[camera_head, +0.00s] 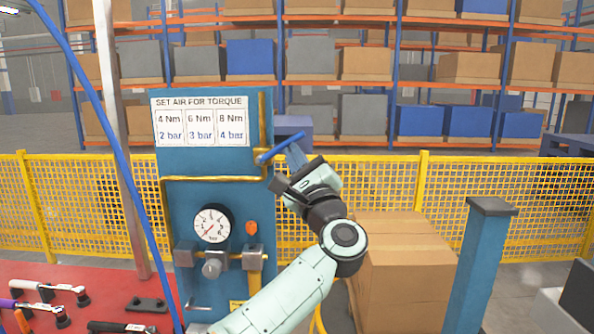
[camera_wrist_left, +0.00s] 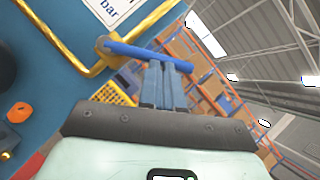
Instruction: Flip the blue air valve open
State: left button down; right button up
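The blue air valve's lever (camera_head: 281,147) sticks out from the yellow pipe at the right edge of the blue panel, slanting up to the right. In the left wrist view the lever (camera_wrist_left: 135,51) runs from its brass-coloured pivot on the left across in front of my fingertips. My left gripper (camera_head: 294,150) is at the lever's outer part. Its two blue fingers (camera_wrist_left: 161,68) are together, and the lever crosses their tips rather than lying between them. The fingertips look touching or very close to the lever; I cannot tell which. My right gripper is not in view.
The blue panel (camera_head: 173,150) carries a gauge (camera_head: 211,224), a knob (camera_head: 212,269) and a torque sign (camera_head: 200,121). Cardboard boxes (camera_head: 405,280) and a blue post (camera_head: 480,270) stand right of my arm. A yellow mesh fence (camera_head: 385,190) is behind. Tools lie on the red surface (camera_head: 80,275).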

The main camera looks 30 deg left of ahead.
pick_arm(q)
jog(key=s+a+r+n+g+h+p, duration=0.2)
jog(key=a+r+n+g+p, duration=0.1)
jog(key=n, duration=0.7)
jog(key=r+g+p, duration=0.1)
jog(key=g+p, duration=0.1)
jog(key=p, duration=0.1)
jog(key=shift+a+r+g, duration=0.15)
jog(key=shift+r+g, duration=0.2)
jog(key=shift+g, duration=0.05)
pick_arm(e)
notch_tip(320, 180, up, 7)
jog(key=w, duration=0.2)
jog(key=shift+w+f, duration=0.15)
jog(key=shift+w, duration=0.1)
pick_arm(q)
jog(key=shift+s+a+r, duration=0.1)
jog(key=shift+a+r, duration=0.05)
jog(key=shift+a, duration=0.05)
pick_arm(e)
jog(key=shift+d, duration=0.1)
